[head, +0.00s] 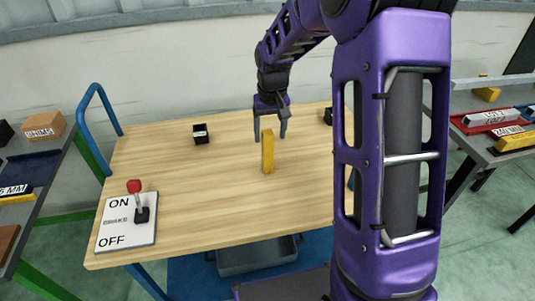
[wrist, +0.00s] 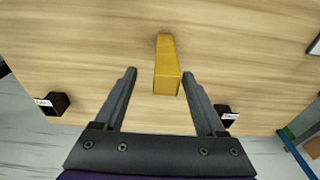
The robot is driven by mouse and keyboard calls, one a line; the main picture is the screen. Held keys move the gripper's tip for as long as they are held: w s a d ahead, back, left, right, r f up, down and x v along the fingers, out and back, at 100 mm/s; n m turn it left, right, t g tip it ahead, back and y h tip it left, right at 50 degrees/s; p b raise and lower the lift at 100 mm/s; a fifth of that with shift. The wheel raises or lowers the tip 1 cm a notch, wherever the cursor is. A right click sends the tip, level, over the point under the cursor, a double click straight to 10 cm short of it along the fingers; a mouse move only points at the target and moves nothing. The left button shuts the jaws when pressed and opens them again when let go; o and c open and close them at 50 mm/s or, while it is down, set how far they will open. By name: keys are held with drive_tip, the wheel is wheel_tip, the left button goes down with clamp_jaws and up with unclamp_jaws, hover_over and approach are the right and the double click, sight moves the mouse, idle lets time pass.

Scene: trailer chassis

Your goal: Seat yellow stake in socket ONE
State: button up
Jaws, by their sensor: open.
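The yellow stake (head: 268,153) stands upright near the middle of the wooden table (head: 190,185). My gripper (head: 270,138) points down at its upper part, with the fingers spread. In the wrist view the stake (wrist: 167,65) lies between the lines of my two open fingers (wrist: 159,74), with gaps on both sides and nothing gripped. Two small black blocks with white labels, possibly sockets, stand farther back: one at left (head: 200,133), one at right (head: 328,116), partly hidden by my arm. They also show in the wrist view (wrist: 60,102) (wrist: 228,114). I cannot read their labels.
A blue rail (head: 92,103) rises at the left edge. Side benches hold a SHIMS box (head: 42,129) at left and red and yellow parts (head: 495,118) at right. Much of the tabletop is clear.

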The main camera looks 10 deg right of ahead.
sight(268, 149)
drive_tip(key=shift+a+f+b, duration=0.2)
drive_tip(key=shift+f, duration=1.3)
drive_tip(key=shift+a+f+b, duration=0.15)
drive_tip(key=shift+f, duration=1.3)
clamp_jaws()
